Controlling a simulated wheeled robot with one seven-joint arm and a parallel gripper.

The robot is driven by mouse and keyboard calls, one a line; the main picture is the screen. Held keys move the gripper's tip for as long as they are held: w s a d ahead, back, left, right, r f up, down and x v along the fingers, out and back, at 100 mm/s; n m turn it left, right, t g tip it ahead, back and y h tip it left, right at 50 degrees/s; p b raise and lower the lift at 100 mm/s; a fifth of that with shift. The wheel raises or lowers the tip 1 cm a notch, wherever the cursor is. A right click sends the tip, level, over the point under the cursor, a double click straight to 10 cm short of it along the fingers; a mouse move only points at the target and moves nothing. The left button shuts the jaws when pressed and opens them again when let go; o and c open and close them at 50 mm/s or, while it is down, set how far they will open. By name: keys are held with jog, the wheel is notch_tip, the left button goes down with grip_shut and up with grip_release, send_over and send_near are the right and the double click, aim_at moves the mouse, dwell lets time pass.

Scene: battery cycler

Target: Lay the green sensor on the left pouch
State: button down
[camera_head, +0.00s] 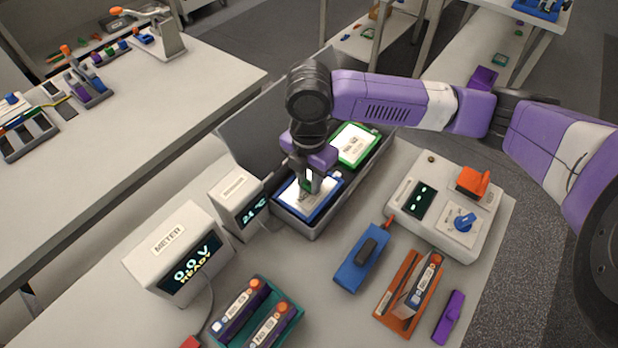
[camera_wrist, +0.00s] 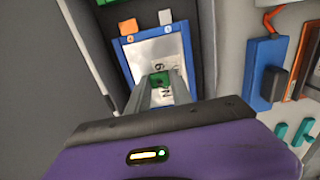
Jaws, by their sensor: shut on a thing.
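The left pouch (camera_head: 323,205) is a silver cell in a blue frame, lying in the near half of a dark grey open box (camera_head: 313,233). In the wrist view the pouch (camera_wrist: 147,55) shows one orange and one pale tab at its far edge. My gripper (camera_head: 307,188) points down over this pouch. It is shut on the small green sensor (camera_wrist: 160,79), which also shows between the fingers in the head view (camera_head: 306,184). The sensor is over the middle of the pouch; I cannot tell whether it touches the surface.
A green-framed pouch (camera_head: 353,146) lies in the same box, farther back. A control box with a blue knob (camera_head: 441,208) stands right. A blue clamp (camera_head: 362,260) and battery trays are in front.

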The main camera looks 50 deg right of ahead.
jog(key=c, duration=1.1)
grip_release()
jog(key=shift+o, duration=0.2)
notch_tip(320, 180, up, 8)
jog(key=shift+f+b, duration=0.15)
jog(key=shift+b, duration=0.25)
